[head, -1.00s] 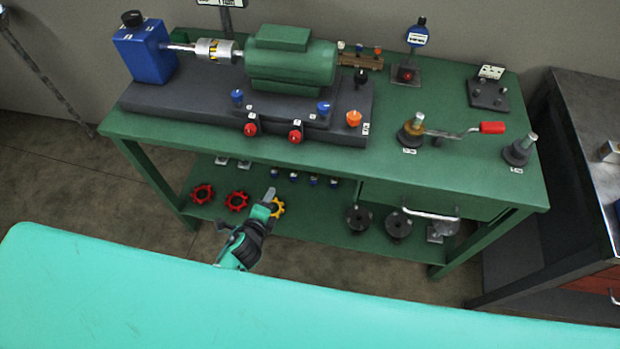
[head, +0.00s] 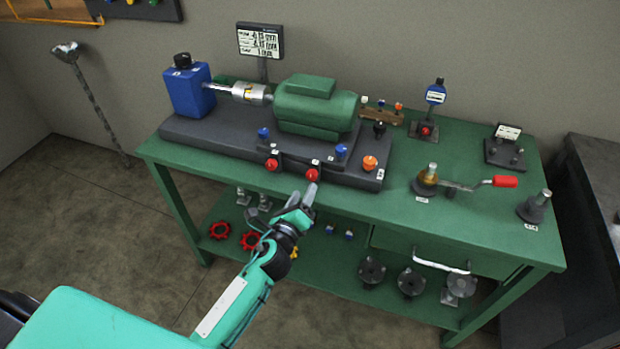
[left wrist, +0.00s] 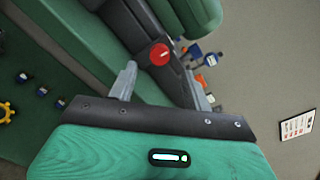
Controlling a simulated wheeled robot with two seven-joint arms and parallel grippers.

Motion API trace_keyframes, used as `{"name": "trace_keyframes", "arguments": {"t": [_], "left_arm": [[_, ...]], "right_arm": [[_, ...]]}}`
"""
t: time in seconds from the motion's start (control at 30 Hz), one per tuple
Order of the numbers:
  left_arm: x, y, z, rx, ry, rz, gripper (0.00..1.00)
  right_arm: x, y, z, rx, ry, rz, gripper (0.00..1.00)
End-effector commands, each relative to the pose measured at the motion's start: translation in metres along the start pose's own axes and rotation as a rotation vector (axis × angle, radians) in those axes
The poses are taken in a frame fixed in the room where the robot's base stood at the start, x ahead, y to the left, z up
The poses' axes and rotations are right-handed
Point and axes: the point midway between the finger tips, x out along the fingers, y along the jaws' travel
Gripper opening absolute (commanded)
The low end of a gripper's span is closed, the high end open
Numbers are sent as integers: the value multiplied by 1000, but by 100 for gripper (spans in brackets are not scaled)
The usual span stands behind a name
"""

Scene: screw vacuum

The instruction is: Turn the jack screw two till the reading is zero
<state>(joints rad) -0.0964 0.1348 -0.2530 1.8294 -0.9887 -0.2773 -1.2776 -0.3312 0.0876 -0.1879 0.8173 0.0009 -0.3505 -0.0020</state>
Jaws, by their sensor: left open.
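Two red round screw knobs sit on the front of the dark base, a left one (head: 271,164) and a right one (head: 312,174). Small white labels by them are too small to read. My left gripper (head: 308,193) is just in front of and below the right red knob. In the left wrist view the gripper (left wrist: 162,88) is open and empty, its fingers apart, with a red knob (left wrist: 160,54) ahead between them. Whether they touch cannot be told. A display (head: 260,42) behind the bench shows several lines, blurred. My right gripper is not in view.
Blue knobs (head: 341,151) and an orange knob (head: 370,162) stand close to the red ones. The green motor (head: 316,105) sits on the base behind. A red-handled crank (head: 505,181) lies on the green bench (head: 400,220) to the right.

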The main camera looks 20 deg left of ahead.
Motion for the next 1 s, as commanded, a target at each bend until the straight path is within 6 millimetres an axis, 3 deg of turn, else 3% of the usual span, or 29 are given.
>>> {"name": "trace_keyframes", "arguments": {"t": [0.1, 0.3, 0.77, 1.0], "left_arm": [[23, -1, 1, 0, -1, -1, 50], [50, 0, 0, 0, 0, 0, 50], [61, 0, 0, 0, 0, 0, 50], [61, 0, 0, 0, 0, 0, 7]], "right_arm": [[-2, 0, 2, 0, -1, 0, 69], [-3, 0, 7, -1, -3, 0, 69], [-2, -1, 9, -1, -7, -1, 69], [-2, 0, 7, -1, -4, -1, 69]]}}
